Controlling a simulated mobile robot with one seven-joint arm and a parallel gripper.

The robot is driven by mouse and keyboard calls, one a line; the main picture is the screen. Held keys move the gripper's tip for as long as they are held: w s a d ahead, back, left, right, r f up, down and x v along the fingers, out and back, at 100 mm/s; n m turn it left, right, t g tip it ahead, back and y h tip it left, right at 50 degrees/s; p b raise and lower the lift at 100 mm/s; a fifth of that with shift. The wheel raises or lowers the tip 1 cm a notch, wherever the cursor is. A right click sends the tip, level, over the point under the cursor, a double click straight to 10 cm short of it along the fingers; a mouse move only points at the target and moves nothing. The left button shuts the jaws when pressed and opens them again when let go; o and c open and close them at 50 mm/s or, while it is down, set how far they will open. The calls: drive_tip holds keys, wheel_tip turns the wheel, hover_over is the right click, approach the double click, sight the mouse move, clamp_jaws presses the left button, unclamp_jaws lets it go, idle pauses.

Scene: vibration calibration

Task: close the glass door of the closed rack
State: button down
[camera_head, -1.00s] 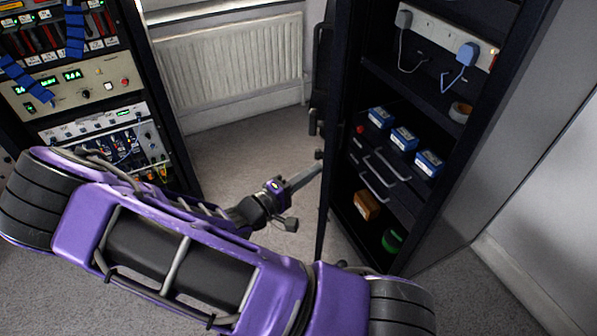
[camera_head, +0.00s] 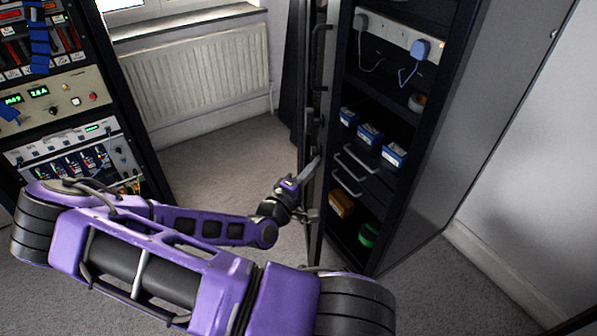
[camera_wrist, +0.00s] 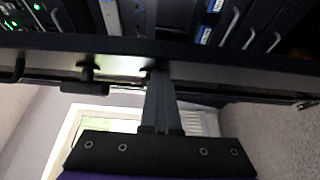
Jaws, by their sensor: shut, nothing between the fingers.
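The closed rack (camera_head: 420,165) is a tall dark cabinet at the right in the head view. Its glass door (camera_head: 318,110) stands open and shows nearly edge-on, left of the shelves. My gripper (camera_head: 312,166) is shut and empty, with its tips at the left side of the door. In the wrist view my shut fingers (camera_wrist: 157,82) reach up to a dark door frame bar (camera_wrist: 230,66). They look touching or very close; I cannot tell which. The glass itself is hard to make out.
Inside the rack are several blue boxes (camera_head: 369,134), a socket strip (camera_head: 395,32), drawer handles (camera_head: 350,170) and a green roll (camera_head: 369,234). An instrument rack (camera_head: 95,60) stands at the left and a radiator (camera_head: 200,85) at the back. Carpet (camera_head: 215,150) between them is clear.

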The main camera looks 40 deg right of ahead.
drive_tip(key=s+d+m+g+p, duration=0.1)
drive_tip(key=s+d, duration=0.3)
drive_tip(key=d, duration=0.4)
drive_tip(key=s+d+g+p, duration=0.1)
drive_tip(key=s+d+p, duration=0.2)
drive_tip(key=d, duration=0.6)
drive_tip(key=shift+s+d+m+g+h, duration=0.3)
drive_tip(key=shift+s+m+g+h, duration=0.1)
drive_tip(key=shift+s, duration=0.3)
drive_tip(key=shift+r, duration=0.1)
drive_tip(key=v, duration=1.7)
drive_tip(key=shift+s+a+b, duration=0.15)
drive_tip(key=shift+a+b, duration=0.05)
drive_tip(key=shift+b, duration=0.15)
